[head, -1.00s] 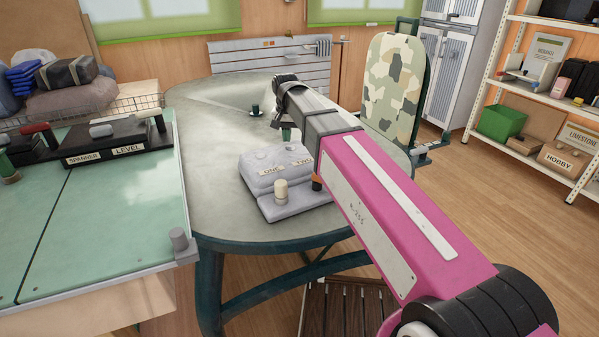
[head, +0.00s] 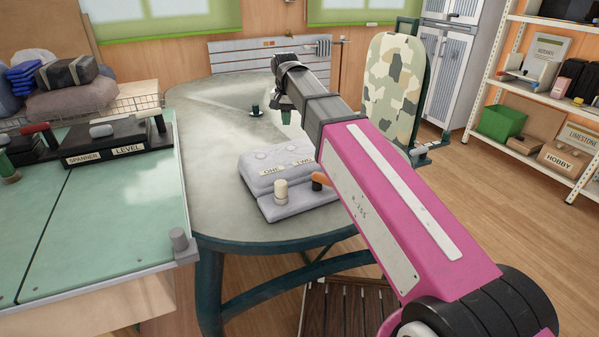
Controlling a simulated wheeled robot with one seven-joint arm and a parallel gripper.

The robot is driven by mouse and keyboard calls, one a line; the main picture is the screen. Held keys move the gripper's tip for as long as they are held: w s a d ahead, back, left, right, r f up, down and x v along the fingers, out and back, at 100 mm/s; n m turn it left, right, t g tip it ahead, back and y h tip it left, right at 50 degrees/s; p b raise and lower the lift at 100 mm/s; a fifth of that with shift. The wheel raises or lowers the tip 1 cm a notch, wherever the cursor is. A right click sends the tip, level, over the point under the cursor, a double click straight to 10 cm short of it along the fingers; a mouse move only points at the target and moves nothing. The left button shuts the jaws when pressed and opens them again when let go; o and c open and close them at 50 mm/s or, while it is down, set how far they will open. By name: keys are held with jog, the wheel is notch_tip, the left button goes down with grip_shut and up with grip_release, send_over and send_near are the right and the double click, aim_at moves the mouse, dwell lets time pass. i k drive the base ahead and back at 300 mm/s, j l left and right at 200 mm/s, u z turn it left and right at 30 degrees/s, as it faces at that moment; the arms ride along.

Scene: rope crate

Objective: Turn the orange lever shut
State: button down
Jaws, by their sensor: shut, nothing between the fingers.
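The orange lever (head: 319,178) shows on the right side of a grey two-step block (head: 268,207) on the oval table. Its right part is hidden behind my pink arm, so I cannot tell its full angle. The block carries the labels ONE and TWO, and a cream upright peg (head: 281,190) stands on its front step. My gripper (head: 287,119) points down above the table, behind and above the block. It is shut and empty, apart from the lever, and its fingertips are small and partly hidden by the arm.
The grey oval table (head: 215,195) has free room left of the block. A small dark object (head: 255,111) stands farther back. A camouflage-patterned board (head: 396,85) rises at the table's right edge. A green-topped bench (head: 100,225) adjoins on the left.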

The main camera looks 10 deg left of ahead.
aim_at(318, 178)
jog(key=k, duration=1.5)
